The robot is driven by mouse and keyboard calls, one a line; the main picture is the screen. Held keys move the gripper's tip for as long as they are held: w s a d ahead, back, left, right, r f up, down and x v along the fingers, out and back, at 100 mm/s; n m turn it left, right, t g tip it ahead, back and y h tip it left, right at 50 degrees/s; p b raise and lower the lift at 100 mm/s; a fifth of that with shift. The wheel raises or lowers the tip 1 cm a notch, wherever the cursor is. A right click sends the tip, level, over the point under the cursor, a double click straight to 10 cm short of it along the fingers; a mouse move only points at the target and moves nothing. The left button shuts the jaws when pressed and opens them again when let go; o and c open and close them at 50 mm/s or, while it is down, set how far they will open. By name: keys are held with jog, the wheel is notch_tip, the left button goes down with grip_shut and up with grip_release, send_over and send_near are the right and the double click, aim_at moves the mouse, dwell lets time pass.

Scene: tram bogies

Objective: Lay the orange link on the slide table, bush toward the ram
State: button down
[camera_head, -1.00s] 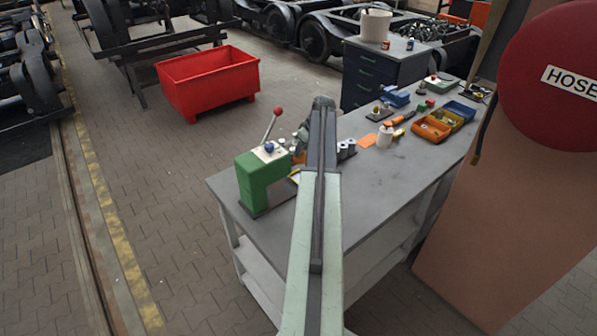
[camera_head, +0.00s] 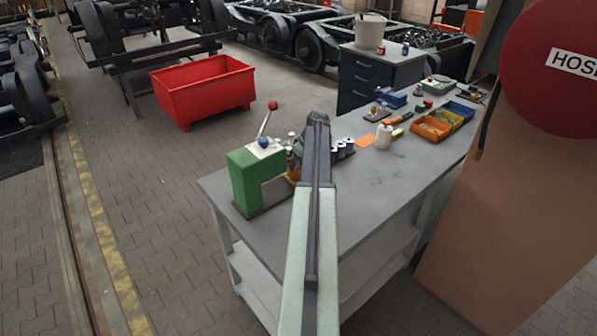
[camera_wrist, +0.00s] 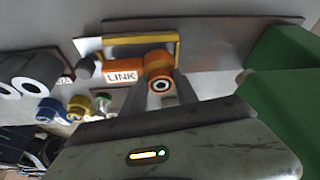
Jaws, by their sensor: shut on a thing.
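The orange link (camera_wrist: 125,75) carries a "LINK" label and has a round orange bush end with a dark bore, at the middle of the wrist view. My gripper (camera_wrist: 160,92) is shut on the link at this bush end. A yellow-edged piece (camera_wrist: 150,38), perhaps part of the slide table, is just beyond the link; whether they touch is unclear. The green press (camera_head: 250,182) stands on the near left end of the bench, with a red-knobbed lever. Its body also shows at the right of the wrist view (camera_wrist: 280,95). In the head view my arm hides most of the link and gripper.
The grey bench (camera_head: 370,195) has free room at its near right. Several grey cylinders (camera_head: 343,147), a white pot (camera_head: 384,137) and small bins (camera_head: 432,128) stand farther along. A red hose reel (camera_head: 550,75) is at right. A red tub (camera_head: 204,90) stands on the floor.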

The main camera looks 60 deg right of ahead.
jog(key=shift+f, duration=0.75)
jog(key=shift+s+a+r, duration=0.15)
jog(key=shift+r, duration=0.1)
jog(key=c, duration=1)
grip_release()
jog(key=shift+f, duration=0.1)
jog(key=shift+o, duration=0.3)
jog(key=shift+d+f, duration=0.1)
jog(key=shift+d, duration=0.1)
jog(key=p+v, duration=1.1)
jog(key=v, duration=0.1)
